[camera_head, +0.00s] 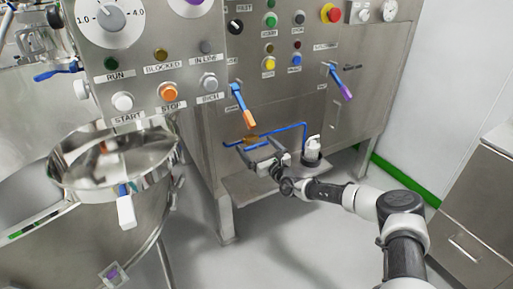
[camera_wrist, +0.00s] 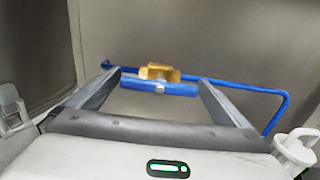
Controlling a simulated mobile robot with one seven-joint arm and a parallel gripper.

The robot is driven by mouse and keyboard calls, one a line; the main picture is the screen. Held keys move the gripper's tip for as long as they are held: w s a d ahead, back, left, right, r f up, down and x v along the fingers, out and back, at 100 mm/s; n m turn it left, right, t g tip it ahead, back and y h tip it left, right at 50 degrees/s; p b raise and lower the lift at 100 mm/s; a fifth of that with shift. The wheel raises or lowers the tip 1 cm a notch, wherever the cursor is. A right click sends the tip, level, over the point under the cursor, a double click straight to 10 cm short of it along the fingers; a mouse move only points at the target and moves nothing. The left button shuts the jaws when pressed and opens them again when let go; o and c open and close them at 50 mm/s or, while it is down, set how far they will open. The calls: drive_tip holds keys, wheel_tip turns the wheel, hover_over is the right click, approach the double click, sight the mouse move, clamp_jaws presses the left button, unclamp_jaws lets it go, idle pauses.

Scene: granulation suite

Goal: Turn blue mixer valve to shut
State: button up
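A small brass valve body (camera_wrist: 160,73) with a short blue handle (camera_wrist: 160,87) lies straight ahead in the wrist view. The handle runs crosswise between my fingertips, with one end near each finger; I cannot tell whether they touch. My gripper (camera_wrist: 159,80) is open, with nothing clamped in it. In the head view, my gripper (camera_head: 257,153) is low at the front of the steel cabinet, close to the brass body (camera_head: 251,139). The arm's end partly hides the handle there. A thin blue pipe (camera_wrist: 245,87) runs right from behind the valve and bends down.
Blue levers with orange (camera_head: 249,118) and purple (camera_head: 346,93) grips hang above on the cabinet (camera_head: 210,140). A white-capped fitting (camera_head: 312,147) stands right of my gripper. A steel bowl (camera_head: 75,185) stands left.

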drive_tip(key=c, duration=0.9)
drive_tip(key=shift+o, duration=0.2)
drive_tip(key=shift+r+m+p, duration=0.1)
drive_tip(key=shift+m+p, duration=0.2)
drive_tip(key=shift+p, duration=0.05)
drive_tip(key=shift+m+p, duration=0.65)
drive_tip(key=shift+m, duration=0.35)
drive_tip(key=m+p, duration=0.1)
drive_tip(key=m, duration=0.2)
drive_tip(key=shift+m, duration=0.3)
drive_tip(key=m, duration=0.6)
drive_tip(key=shift+f, duration=0.2)
drive_tip(key=m, duration=0.5)
drive_tip(key=shift+m, duration=0.3)
drive_tip(key=shift+s, duration=0.1)
drive_tip(key=o, duration=0.9)
